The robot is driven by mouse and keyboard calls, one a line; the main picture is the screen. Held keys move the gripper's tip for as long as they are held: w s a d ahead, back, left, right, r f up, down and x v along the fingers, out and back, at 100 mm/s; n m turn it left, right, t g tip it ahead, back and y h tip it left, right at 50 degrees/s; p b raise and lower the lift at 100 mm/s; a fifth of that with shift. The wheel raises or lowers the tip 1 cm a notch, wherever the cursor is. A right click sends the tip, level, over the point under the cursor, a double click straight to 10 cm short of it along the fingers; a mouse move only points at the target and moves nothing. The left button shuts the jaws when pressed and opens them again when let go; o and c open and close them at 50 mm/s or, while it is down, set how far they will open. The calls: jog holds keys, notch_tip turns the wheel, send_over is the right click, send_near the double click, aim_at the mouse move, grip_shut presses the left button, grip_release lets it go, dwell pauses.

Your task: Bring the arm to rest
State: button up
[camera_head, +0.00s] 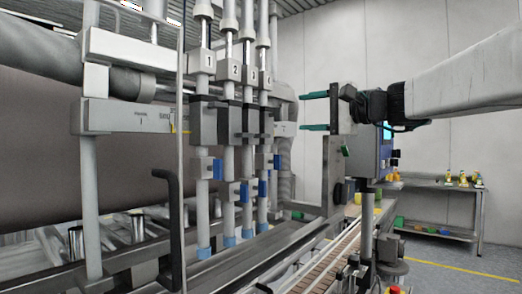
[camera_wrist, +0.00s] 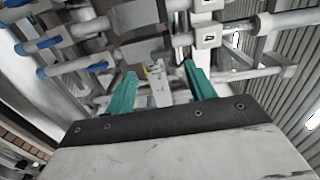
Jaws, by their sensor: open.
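My gripper (camera_head: 317,111) is at the end of my arm, which reaches in from the right in the head view. Its two green fingers point left, apart and with nothing between them. The gripper is in front of the pale wall, to the right of the numbered filler cylinders (camera_head: 228,118). In the wrist view my gripper (camera_wrist: 160,82) shows its green fingers spread, with filler parts behind them and nothing held.
A control panel (camera_head: 384,150) stands just below my arm. A conveyor (camera_head: 335,255) runs below the filler. A clear guard edge (camera_head: 180,150) stands at the left. A shelf table (camera_head: 440,187) with small yellow items is at the back right.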

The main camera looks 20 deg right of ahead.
jog(key=s+a+f+n+g+h, duration=0.2)
jog(key=s+f+g, duration=0.3)
jog(key=f, duration=0.7)
jog(key=s+a+f+n+g+h, duration=0.2)
jog(key=s+f+g, duration=0.35)
jog(key=f, duration=0.75)
jog(key=s+d+f+n+g+h, duration=0.1)
jog(key=s+f+n+h, duration=0.2)
jog(key=s+f, duration=0.4)
jog(key=s+f+n+g+h, duration=0.2)
jog(key=s+f, duration=0.5)
jog(key=s, duration=0.5)
jog(key=shift+s+d+f+n+h, duration=0.15)
jog(key=shift+s+d+n+h, duration=0.2)
jog(key=shift+n+h, duration=0.45)
